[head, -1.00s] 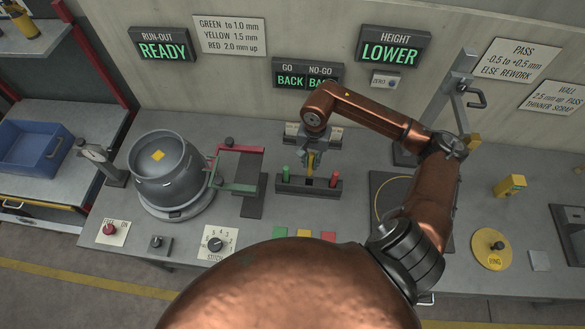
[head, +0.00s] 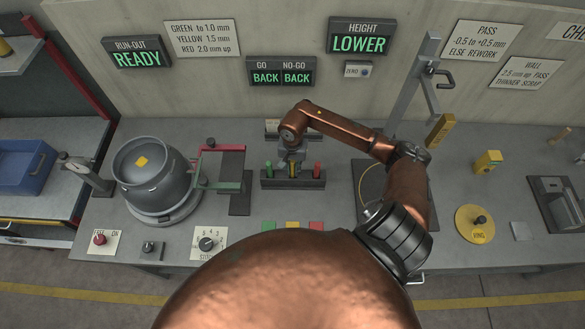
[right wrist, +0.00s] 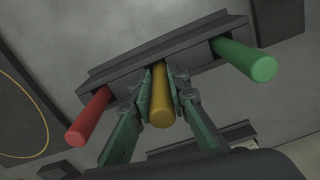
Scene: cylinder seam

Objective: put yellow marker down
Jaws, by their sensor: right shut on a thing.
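The yellow marker (right wrist: 160,95) stands in the middle of the dark marker rack (head: 257,180), between the red marker (right wrist: 88,117) and the green marker (right wrist: 246,60). In the head view the green marker (head: 268,169) is at the rack's left and the red marker (head: 317,169) at its right. My right gripper (right wrist: 163,90) is shut on the yellow marker, a finger on each side of it. In the head view my right gripper (head: 292,164) is over the middle of the rack and largely hides the yellow marker. My left gripper is not in view.
A grey cylinder (head: 150,178) with a yellow patch (head: 142,161) stands on a turntable left of the rack, beside a red and green gauge (head: 226,148). Green, yellow and red squares (head: 292,225) lie in front of the rack. A height stand (head: 405,95) is behind my arm.

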